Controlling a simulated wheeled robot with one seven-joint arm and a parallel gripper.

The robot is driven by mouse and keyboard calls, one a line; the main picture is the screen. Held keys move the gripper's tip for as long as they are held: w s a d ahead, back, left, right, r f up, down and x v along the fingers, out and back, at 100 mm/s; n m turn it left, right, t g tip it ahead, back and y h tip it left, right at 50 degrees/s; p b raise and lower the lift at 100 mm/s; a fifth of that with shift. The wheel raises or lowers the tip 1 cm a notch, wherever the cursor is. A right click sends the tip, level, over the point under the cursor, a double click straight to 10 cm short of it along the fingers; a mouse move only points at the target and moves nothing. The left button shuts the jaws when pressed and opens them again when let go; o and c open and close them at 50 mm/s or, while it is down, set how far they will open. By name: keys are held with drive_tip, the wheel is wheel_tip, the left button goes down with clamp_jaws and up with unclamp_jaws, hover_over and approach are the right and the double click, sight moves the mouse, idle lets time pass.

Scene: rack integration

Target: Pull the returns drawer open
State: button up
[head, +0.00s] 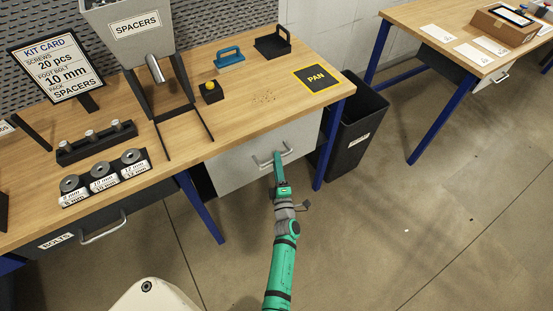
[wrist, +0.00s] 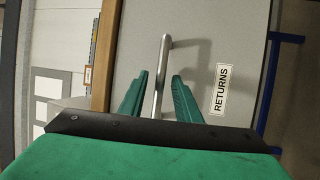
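The returns drawer (head: 240,160) has a light grey front under the right part of the wooden workbench. Its front looks flush with the bench, so it appears closed. Its metal bar handle (head: 261,162) also shows in the wrist view (wrist: 165,60), where the RETURNS label (wrist: 221,89) sits right of the handle. My gripper (head: 278,157) is at the right part of the handle. In the wrist view my gripper (wrist: 158,92) is open, with one green finger on each side of the bar. Small gaps show between fingers and bar. In the head view my gripper hides part of the handle.
A black bin (head: 358,115) stands right of the drawer, beside a blue bench leg (head: 326,145). A second drawer marked BOLTS (head: 75,238) is at left. The bench top (head: 225,125) holds a spacer hopper and parts. The floor (head: 390,235) in front is clear.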

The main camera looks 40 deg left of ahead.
drive_tip(key=shift+x, duration=0.85)
clamp_jaws()
drive_tip(key=shift+s+d, duration=0.1)
drive_tip(key=shift+s, duration=0.05)
